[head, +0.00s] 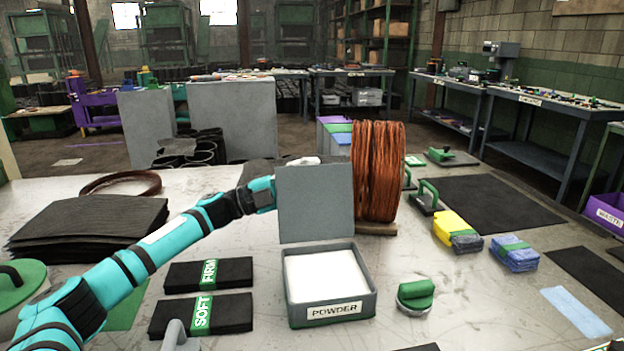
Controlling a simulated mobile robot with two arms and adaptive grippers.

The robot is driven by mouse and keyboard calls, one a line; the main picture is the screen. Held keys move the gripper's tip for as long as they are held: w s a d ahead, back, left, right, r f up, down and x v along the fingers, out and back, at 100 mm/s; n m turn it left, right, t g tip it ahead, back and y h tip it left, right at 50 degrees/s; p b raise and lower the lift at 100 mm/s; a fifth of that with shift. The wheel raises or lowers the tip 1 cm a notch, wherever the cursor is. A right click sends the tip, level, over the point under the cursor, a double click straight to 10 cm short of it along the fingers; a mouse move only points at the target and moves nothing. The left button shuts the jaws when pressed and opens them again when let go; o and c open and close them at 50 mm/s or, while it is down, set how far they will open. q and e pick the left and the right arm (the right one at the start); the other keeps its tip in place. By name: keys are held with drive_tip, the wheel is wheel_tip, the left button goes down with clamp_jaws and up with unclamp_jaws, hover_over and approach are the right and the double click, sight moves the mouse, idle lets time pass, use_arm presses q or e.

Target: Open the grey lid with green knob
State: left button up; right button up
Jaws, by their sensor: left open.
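The grey lid (315,204) stands upright at the back edge of the grey box (330,312) labelled POWDER. The box is open and its white contents show. The lid's plain face is towards me; no green knob shows on it, and its far side is hidden. My left arm reaches in from the left, and my left gripper (264,193) is at the lid's left edge, partly behind it. Its fingertips are hidden by the lid, so I cannot tell whether they touch it. The gripper is open. My right gripper is not in view.
A copper-coloured coil (378,172) stands right behind the lid. Dark pads labelled FIRM (236,272) and SOFT (228,313) lie left of the box. A green-handled tool (416,296) stands to its right, with yellow (455,232) and blue (514,254) bundles farther right.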

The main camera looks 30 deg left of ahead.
use_arm(q)
clamp_jaws()
idle(0.3)
drive_tip(key=shift+d, duration=0.1)
drive_tip(key=s+d+m, duration=0.1)
drive_tip(key=s+r+m+g, duration=0.1)
drive_tip(key=m, duration=0.1)
drive_tip(key=shift+d+m+h, duration=0.3)
drive_tip(key=shift+d, duration=0.05)
drive_tip(key=shift+c, duration=2.4)
unclamp_jaws()
drive_tip(key=shift+a, duration=0.1)
drive_tip(key=o, duration=0.5)
drive_tip(key=shift+s+a, duration=0.15)
drive_tip(key=shift+a, duration=0.15)
drive_tip(key=shift+d, duration=0.15)
drive_tip(key=shift+r, duration=0.1)
